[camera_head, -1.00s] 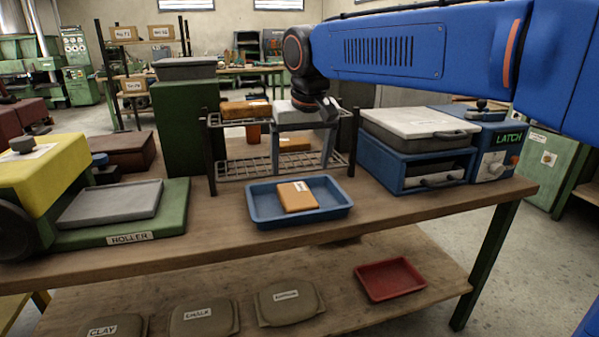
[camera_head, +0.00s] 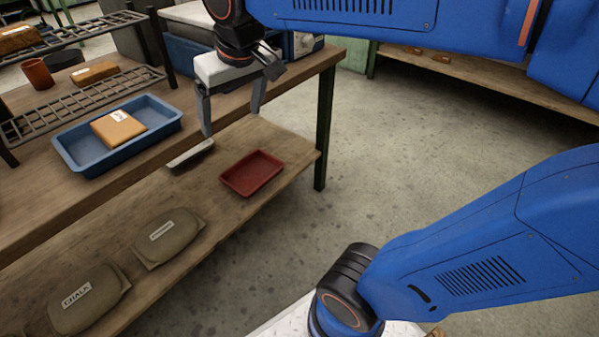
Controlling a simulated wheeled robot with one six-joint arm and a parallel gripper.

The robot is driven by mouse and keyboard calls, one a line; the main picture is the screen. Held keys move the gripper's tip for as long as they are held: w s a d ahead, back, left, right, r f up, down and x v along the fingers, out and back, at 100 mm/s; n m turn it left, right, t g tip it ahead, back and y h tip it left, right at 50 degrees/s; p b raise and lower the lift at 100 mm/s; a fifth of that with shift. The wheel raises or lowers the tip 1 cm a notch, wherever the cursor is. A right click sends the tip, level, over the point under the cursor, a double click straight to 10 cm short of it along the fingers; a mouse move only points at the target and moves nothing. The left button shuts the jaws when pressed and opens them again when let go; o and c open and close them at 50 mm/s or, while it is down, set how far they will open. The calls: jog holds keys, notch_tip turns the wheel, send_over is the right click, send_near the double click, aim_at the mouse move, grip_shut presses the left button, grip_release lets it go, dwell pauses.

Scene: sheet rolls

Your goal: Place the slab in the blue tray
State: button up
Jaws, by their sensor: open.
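A tan-orange slab (camera_head: 118,128) with a white label lies flat inside the blue tray (camera_head: 68,155). The tray sits on the wooden bench top, in front of the wire rack (camera_head: 72,99). My gripper (camera_head: 231,123) is open and empty, with its fingers pointing down. In the picture it hangs to the right of the tray, by the bench's front edge, apart from the slab. Two similar orange-brown blocks show on the rack, one on the lower shelf (camera_head: 96,73) and one on the upper shelf (camera_head: 18,39).
A red tray (camera_head: 252,173) lies on the lower shelf (camera_head: 200,230), with brown sacks (camera_head: 168,238) to its left. A dark green bench leg (camera_head: 325,125) stands at right. The floor beyond it is clear.

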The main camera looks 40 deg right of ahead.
jog(key=s+d+f+m, duration=0.1)
jog(key=s+d+f, duration=0.7)
jog(key=s+f, duration=0.4)
jog(key=shift+s+t+h, duration=0.3)
jog(key=shift+s, duration=0.15)
jog(key=shift+r, duration=0.1)
